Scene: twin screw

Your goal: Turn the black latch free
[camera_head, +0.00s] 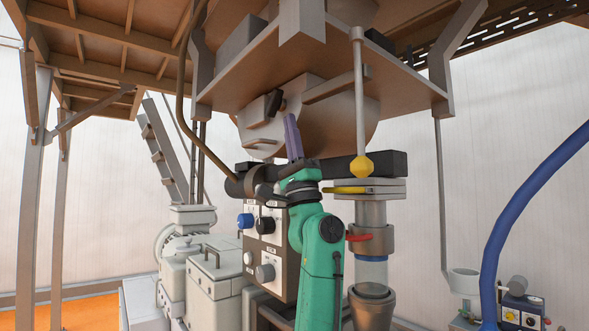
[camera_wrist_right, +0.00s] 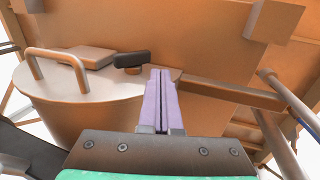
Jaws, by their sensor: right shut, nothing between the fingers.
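The black latch (camera_head: 274,102) sits on the front of the rounded, drum-like hopper (camera_head: 345,122) under the platform, slightly tilted. In the right wrist view the black latch (camera_wrist_right: 131,59) lies just left of my fingertips, at the edge of the hopper's lid (camera_wrist_right: 95,85). My right gripper (camera_head: 290,118) has purple fingers, pressed together and empty, pointing up just below and right of the latch. In the wrist view the right gripper (camera_wrist_right: 160,73) seems apart from the latch, though the exact gap is hard to judge. My left gripper is not in view.
A curved handle (camera_wrist_right: 57,60) is on the lid, left of the latch. The brown platform (camera_head: 400,90) overhangs closely. A pole with a yellow knob (camera_head: 361,166) hangs to the right. A panel with knobs (camera_head: 265,225) stands below. A blue hose (camera_head: 505,225) is far right.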

